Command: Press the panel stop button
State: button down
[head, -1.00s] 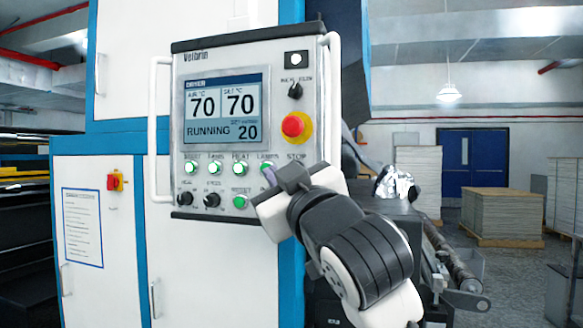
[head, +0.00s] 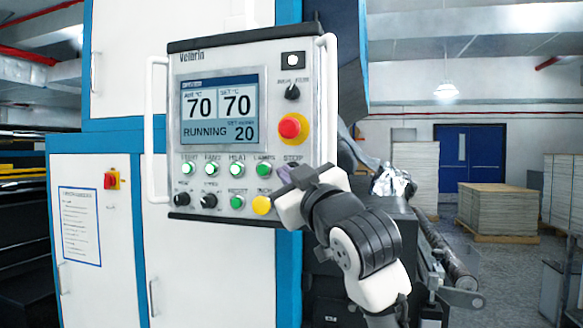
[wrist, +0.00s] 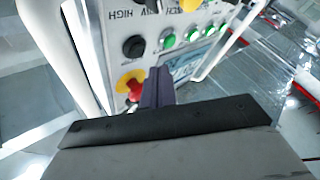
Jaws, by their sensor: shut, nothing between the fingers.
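The stop button (head: 290,127) is a red mushroom head on a yellow collar, at the right side of the control panel (head: 215,50), above the STOP label. In the wrist view the red button (wrist: 134,90) is partly hidden behind my fingers. My gripper (head: 283,177) is shut and empty, with its purple-grey fingertips below the button in the head view, near the STOP label. In the wrist view its fingers (wrist: 158,88) overlap the button's right side. I cannot tell whether they touch it. The panel screen (head: 219,110) reads RUNNING, with 70, 70 and 20.
Green buttons (head: 213,169), black knobs (head: 181,199) and a yellow button (head: 261,205) sit low on the panel. A selector knob (head: 292,91) is above the stop button. White handles (head: 331,90) flank the panel. A dark machine with rollers (head: 450,265) is at right.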

jog(key=shift+w+d, duration=0.2)
jog(key=shift+w, duration=0.5)
jog(key=shift+w, duration=0.15)
dwell(1.5)
jog(key=shift+w+d+p, duration=0.15)
jog(key=shift+w+p, duration=0.1)
jog(key=shift+p, duration=0.05)
jog(key=shift+w+d, duration=0.1)
jog(key=shift+w, duration=0.35)
dwell(0.6)
jog(key=shift+s, duration=0.1)
jog(key=shift+s+a, duration=0.25)
jog(key=shift+s, duration=0.45)
jog(key=s, duration=0.1)
jog(key=s+a, duration=0.1)
jog(key=s, duration=0.1)
jog(key=s+b, duration=0.1)
jog(key=shift+s+a, duration=0.25)
jog(key=shift+s, duration=0.15)
